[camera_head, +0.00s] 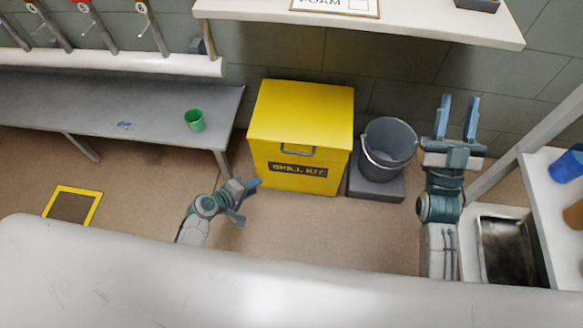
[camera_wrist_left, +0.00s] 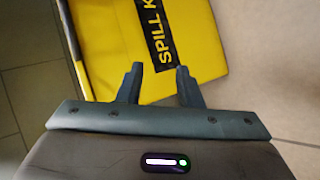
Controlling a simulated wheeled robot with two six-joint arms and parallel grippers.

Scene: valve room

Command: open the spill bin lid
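The yellow spill bin (camera_head: 295,175) stands on the floor against the wall, with a black "SPILL KIT" label on its front. Its yellow lid (camera_head: 302,110) is closed, and a grey handle (camera_head: 292,151) sits at the lid's front edge. My left gripper (camera_head: 250,200) is in front of the bin's lower left, open and empty. In the left wrist view its two fingers (camera_wrist_left: 160,82) are apart, with the bin's front (camera_wrist_left: 105,45) and label beyond them. My right gripper (camera_head: 457,112) is open and empty, to the right of the grey bucket.
A grey bucket (camera_head: 388,147) stands on a dark block (camera_head: 375,186) right of the bin. A grey bench (camera_head: 75,105) with a green cup (camera_head: 195,120) is at left. A white shelf (camera_head: 400,20) hangs above the bin. Floor in front is clear.

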